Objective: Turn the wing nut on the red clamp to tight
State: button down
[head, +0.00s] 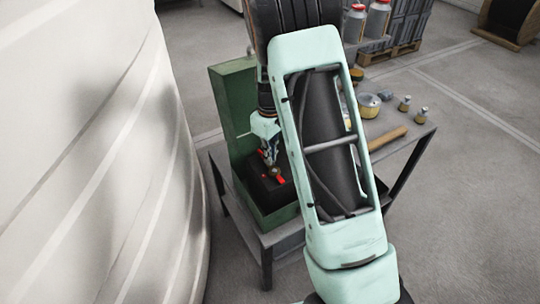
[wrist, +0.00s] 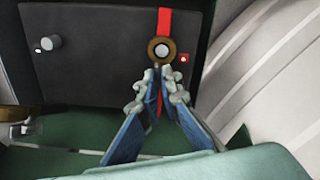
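The red clamp (wrist: 164,22) shows as a red strip on a dark block (wrist: 90,55) in the wrist view, and as small red parts (head: 281,181) in the head view. A brass ring-like part (wrist: 161,50) with a pale centre sits on the strip; wings are not clearly visible. My gripper (wrist: 162,70) has its fingertips at the ring's lower edge, close together with a narrow gap. Red shows between the fingers. I cannot tell whether the tips touch or grip the brass part. In the head view my gripper (head: 268,160) points down over the block.
The block sits in an open green box (head: 229,112) on a grey table (head: 405,143). A tape roll (head: 369,105), small jars (head: 405,103) and a wooden handle (head: 388,138) lie right of my arm. A large white tank (head: 90,150) stands close on the left.

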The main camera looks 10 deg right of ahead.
jog(key=shift+m, duration=0.3)
jog(key=m, duration=0.4)
jog(key=shift+m+p, duration=0.3)
jog(key=shift+p, duration=0.05)
jog(key=m, duration=0.4)
jog(key=shift+m+p, duration=0.3)
jog(key=shift+p, duration=0.05)
jog(key=m+p, duration=0.1)
jog(key=m, duration=0.4)
jog(key=shift+r, duration=0.1)
jog(key=m+p, duration=0.1)
jog(key=m, duration=0.4)
jog(key=c, duration=2.2)
grip_release()
jog(key=shift+o, duration=0.2)
